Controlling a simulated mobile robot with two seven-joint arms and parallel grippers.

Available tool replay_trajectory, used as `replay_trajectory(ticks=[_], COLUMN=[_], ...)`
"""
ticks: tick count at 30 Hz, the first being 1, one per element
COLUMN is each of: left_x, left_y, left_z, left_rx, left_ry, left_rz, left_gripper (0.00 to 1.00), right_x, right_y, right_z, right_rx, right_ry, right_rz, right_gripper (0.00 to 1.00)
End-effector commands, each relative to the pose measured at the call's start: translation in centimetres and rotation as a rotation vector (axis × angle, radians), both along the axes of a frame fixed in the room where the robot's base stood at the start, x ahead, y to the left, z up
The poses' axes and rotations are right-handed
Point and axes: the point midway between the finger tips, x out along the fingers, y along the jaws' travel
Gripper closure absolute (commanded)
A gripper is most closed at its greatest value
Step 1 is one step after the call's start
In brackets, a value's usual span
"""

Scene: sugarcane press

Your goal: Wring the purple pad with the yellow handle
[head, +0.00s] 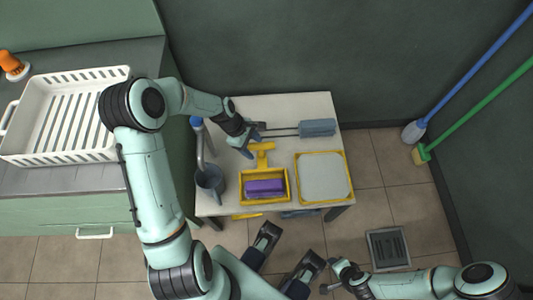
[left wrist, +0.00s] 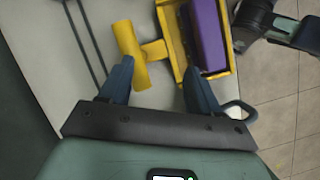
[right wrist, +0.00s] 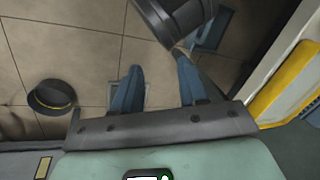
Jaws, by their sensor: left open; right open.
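The purple pad (head: 265,188) lies in a yellow tray-like press (head: 242,200) on the pale table. The yellow T-shaped handle (head: 263,158) joins the press at its far side. My left gripper (head: 253,139) is open and empty, beside the handle's far end.
A yellow-framed grey panel (head: 323,178) lies right of the press. A grey-blue block with two rods (head: 318,127) lies at the back. A white crate (head: 65,78) sits on the left counter. Blue and green poles (head: 480,60) lean right.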

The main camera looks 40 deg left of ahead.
Motion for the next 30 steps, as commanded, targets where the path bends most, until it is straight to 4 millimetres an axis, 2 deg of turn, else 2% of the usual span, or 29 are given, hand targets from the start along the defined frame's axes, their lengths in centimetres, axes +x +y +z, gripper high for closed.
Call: replay_trajectory(ticks=[1,4,8,11,14,19,24,30], left_x=[0.9,1.7,2.0,2.2,2.4,3.0,3.7,4.3], left_y=[1.7,3.3,4.1,3.8,3.3,2.0,0.8,-0.1], left_z=[0.1,1.8,2.9,2.5,1.0,-2.5,-5.7,-8.2], left_rx=[0.000,-0.014,-0.024,-0.027,-0.028,-0.029,-0.028,-0.026], left_ry=[0.014,0.045,0.066,0.072,0.073,0.074,0.073,0.070], left_rz=[0.083,0.195,0.260,0.267,0.265,0.263,0.262,0.263], left_gripper=[0.37,0.37,0.37,0.37,0.37,0.37,0.37,0.37], right_x=[0.6,1.4,2.0,2.4,3.1,4.9,2.9,0.7], right_y=[-0.3,-0.6,-0.8,-1.0,-1.4,-2.3,-2.7,-3.0], right_z=[-2.0,-3.1,-3.6,-3.8,-4.3,-5.7,-8.0,-9.7], right_rx=[-0.007,-0.016,-0.022,-0.027,-0.037,-0.060,-0.061,-0.058], right_ry=[-0.012,-0.033,-0.049,-0.060,-0.078,-0.123,-0.054,0.018], right_rz=[-0.006,-0.013,-0.019,-0.024,-0.030,-0.050,-0.052,-0.054], right_gripper=[0.57,0.57,0.57,0.57,0.57,0.57,0.57,0.57])
